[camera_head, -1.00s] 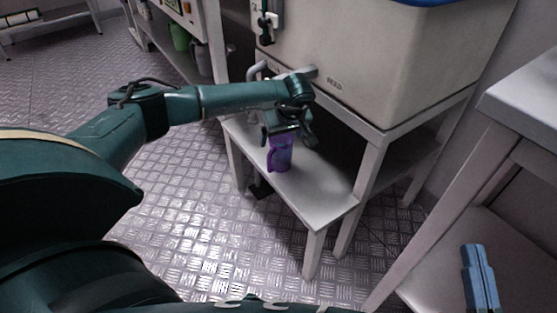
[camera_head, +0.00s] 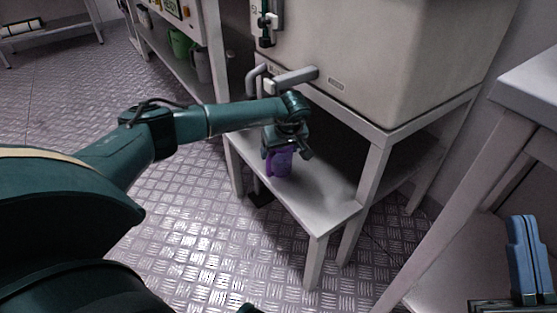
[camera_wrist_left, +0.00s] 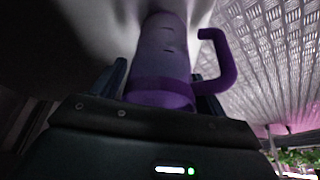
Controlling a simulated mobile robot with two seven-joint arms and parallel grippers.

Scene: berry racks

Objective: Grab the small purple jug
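The small purple jug (camera_head: 281,164) stands upright on the low white shelf under the large pale tank. My left gripper (camera_head: 284,154) is above it and hides its top. In the left wrist view the jug (camera_wrist_left: 162,60) lies between the two dark blue fingers, with its handle on the right. The fingers appear apart from its sides, so the left gripper is open around the jug. My right gripper (camera_head: 525,222) is at the lower right edge, its two blue fingers side by side and shut, with nothing visible between them.
The tank (camera_head: 400,70) and its tap handle (camera_head: 292,78) are just above my left wrist. The low shelf (camera_head: 325,200) is bare in front of the jug. A white table (camera_head: 530,85) stands at the right. Green and grey jugs sit on the rack behind.

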